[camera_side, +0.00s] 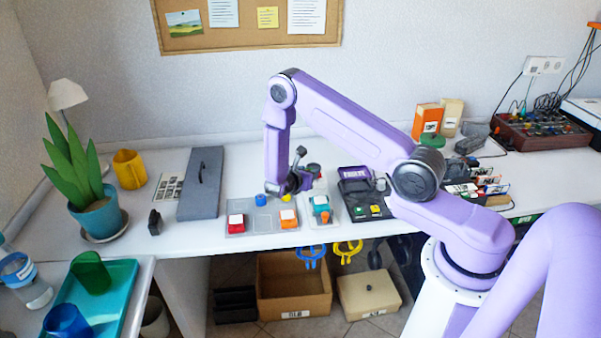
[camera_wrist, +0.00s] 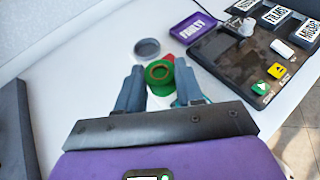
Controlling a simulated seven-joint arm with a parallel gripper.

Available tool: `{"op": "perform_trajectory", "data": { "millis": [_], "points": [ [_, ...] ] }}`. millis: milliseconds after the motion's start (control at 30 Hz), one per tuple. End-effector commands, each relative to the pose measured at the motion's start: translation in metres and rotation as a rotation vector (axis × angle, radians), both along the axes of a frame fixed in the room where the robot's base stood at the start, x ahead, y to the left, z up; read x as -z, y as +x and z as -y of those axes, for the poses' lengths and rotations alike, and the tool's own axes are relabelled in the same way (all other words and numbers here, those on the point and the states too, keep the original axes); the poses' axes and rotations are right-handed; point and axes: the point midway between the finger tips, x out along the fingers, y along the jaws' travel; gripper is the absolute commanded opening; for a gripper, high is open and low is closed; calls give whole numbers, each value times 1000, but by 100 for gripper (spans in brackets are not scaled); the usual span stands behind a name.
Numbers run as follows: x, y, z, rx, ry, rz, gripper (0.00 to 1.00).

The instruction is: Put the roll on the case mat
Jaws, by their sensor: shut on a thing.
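A green roll with a brown-orange core (camera_wrist: 158,73) sits between the two fingers of my gripper (camera_wrist: 159,84) in the wrist view. The gripper is shut on it. In the side view my gripper (camera_side: 295,184) is low over the back of the mats, and the roll cannot be made out there. A grey mat (camera_side: 262,227) lies left of the gripper, a narrow light mat (camera_side: 323,222) below it, and a dark mat (camera_side: 350,197) to the right. I cannot tell which is the case mat.
Red, blue and orange-topped pieces stand on the grey mat; a teal block (camera_side: 321,204) is on the light mat. A purple FAULTY tray (camera_wrist: 194,28) is at the dark mat's back. A grey panel (camera_side: 201,180) lies left. A grey round dish (camera_wrist: 146,47) stands beyond the roll.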

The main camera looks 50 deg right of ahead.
Motion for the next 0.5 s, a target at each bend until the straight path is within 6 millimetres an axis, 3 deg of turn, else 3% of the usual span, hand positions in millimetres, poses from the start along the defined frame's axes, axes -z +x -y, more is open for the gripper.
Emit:
{"op": "perform_trajectory", "data": {
  "millis": [300, 500],
  "points": [
    [-13, -27, -10, -2, 0, 1, 2],
    [-17, -26, -13, -60, -4, -1, 2]
  ]
}}
